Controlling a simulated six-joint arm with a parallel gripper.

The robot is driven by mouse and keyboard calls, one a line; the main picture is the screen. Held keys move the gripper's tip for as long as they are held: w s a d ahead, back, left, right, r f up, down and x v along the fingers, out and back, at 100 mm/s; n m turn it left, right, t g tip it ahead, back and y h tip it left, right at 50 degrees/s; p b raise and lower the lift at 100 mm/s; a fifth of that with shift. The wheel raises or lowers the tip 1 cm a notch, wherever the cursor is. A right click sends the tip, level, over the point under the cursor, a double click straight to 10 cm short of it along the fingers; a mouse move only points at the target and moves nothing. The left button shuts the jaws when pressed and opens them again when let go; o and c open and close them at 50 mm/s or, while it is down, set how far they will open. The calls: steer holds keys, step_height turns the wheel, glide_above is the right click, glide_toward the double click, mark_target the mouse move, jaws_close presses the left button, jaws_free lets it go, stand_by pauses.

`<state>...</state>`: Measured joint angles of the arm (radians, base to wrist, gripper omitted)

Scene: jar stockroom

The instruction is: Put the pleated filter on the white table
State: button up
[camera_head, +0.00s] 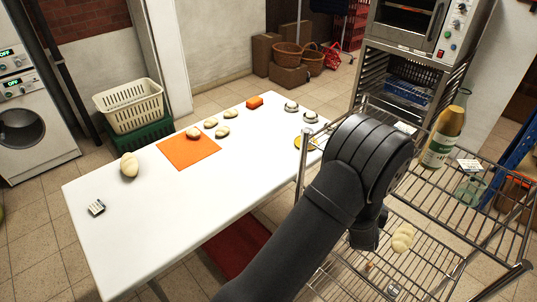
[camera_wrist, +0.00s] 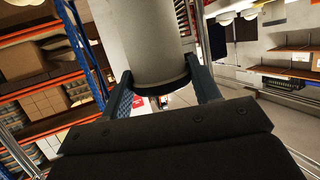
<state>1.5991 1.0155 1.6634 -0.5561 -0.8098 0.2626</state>
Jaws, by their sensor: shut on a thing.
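My gripper (camera_wrist: 159,78) is shut on a smooth-looking pale grey cylinder (camera_wrist: 155,40) in the wrist view, with one finger on each side of it. I cannot make out pleats on it, so I cannot tell whether it is the pleated filter. In the head view my arm hides the gripper and what it holds, over the wire rack at the right. The white table (camera_head: 140,230) stands to the left of my arm, with much of its top bare.
The wire rack (camera_head: 450,205) holds an orange-filled bottle (camera_head: 443,138) and a glass jar (camera_head: 470,190); a cream lumpy thing (camera_head: 403,238) shows lower down.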

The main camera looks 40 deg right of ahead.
steer(key=w+a+r+n+t+y, duration=0.2)
steer(key=w+a+n+t+y, duration=0.15)
steer(key=w+a, duration=1.6)
steer(key=w+a+r+n+t+y, duration=0.25)
steer(key=w+a+n+t, duration=0.2)
steer(key=w+a, duration=1.45)
steer(key=w+a+n+y, duration=0.25)
steer(key=w+a, duration=0.25)
steer(key=a, duration=0.6)
steer(key=w+a+n+y, duration=0.2)
steer(key=w+a+y, duration=0.15)
steer(key=a, duration=0.65)
steer(key=w+d+r+m+h, duration=0.2)
steer(key=d+r, duration=0.1)
steer(key=d, duration=0.3)
steer(key=w+d+r+m+g+h, duration=0.1)
steer(key=d+r+m+h, duration=0.15)
steer(key=d, duration=0.25)
steer(key=w+d+r+m+h, duration=0.1)
steer(key=w+d+r+h, duration=0.15)
steer(key=d, duration=0.35)
steer(key=w+a+f, duration=0.7)
steer(key=a+f, duration=0.1)
steer(key=f, duration=0.2)
steer(key=shift+w+a+f, duration=0.2)
steer(key=shift+f, duration=0.05)
